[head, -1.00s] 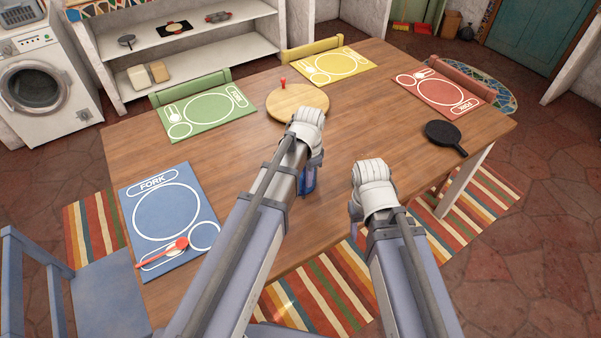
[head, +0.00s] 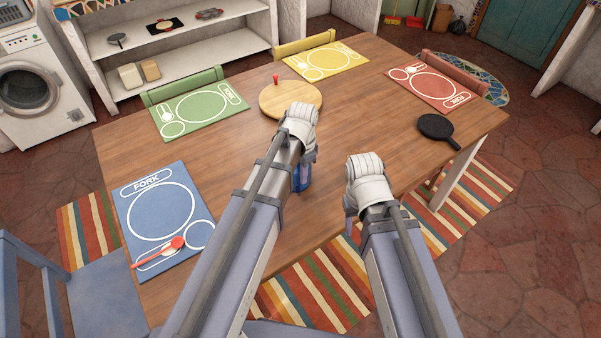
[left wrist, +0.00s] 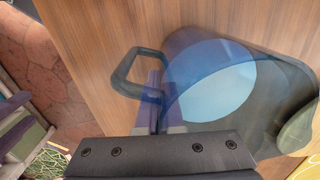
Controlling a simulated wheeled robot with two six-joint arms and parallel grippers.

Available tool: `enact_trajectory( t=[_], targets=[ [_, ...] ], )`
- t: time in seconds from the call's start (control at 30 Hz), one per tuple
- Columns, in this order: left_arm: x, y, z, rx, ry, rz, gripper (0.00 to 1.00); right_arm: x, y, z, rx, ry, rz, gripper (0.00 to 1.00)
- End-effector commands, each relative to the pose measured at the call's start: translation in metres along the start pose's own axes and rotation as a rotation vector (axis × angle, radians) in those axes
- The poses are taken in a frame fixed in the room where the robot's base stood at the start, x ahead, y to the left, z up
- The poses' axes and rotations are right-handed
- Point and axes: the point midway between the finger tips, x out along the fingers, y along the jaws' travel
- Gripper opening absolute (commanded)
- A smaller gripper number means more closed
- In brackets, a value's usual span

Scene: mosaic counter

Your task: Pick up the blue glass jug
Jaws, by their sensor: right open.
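The blue glass jug (head: 302,179) stands near the front of the wooden table, mostly hidden behind my left arm in the head view. In the left wrist view the jug (left wrist: 190,55) fills the right side, with see-through blue glass and a dark loop handle on its left. My left gripper (left wrist: 162,100) is at the jug's handle side, its two narrow fingers close together with the glass wall between them. In the head view my left gripper (head: 306,155) hangs over the jug. My right gripper (head: 350,215) is open and empty at the table's front edge.
A round wooden board (head: 290,98) with a red knob lies behind the jug. A black pan (head: 437,127) is at the right. Blue (head: 150,240), green (head: 200,108), yellow (head: 325,60) and red (head: 432,85) placemats lie around the table. A red spoon (head: 172,245) lies on the blue mat.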

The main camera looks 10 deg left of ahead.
Motion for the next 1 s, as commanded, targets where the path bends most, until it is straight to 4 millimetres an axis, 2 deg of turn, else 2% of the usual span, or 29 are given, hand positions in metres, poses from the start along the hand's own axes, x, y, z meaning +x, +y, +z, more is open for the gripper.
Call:
enact_trajectory(
  t=[0.27,0.7,0.83,1.0],
  targets=[
    [-0.027,-0.002,0.000,-0.001,0.000,-0.006,0.00,-0.027,0.003,0.002,0.000,0.000,0.000,0.50],
    [-0.086,-0.002,0.000,-0.001,0.000,-0.008,0.00,-0.086,0.008,0.005,0.000,0.000,0.000,0.50],
    [-0.096,-0.002,0.000,-0.001,0.000,-0.008,0.00,-0.095,0.009,0.006,0.000,0.000,0.000,0.50],
    [-0.098,-0.002,0.000,-0.001,0.000,-0.008,0.00,-0.098,0.009,0.006,0.000,0.000,0.000,0.50]
  ],
)
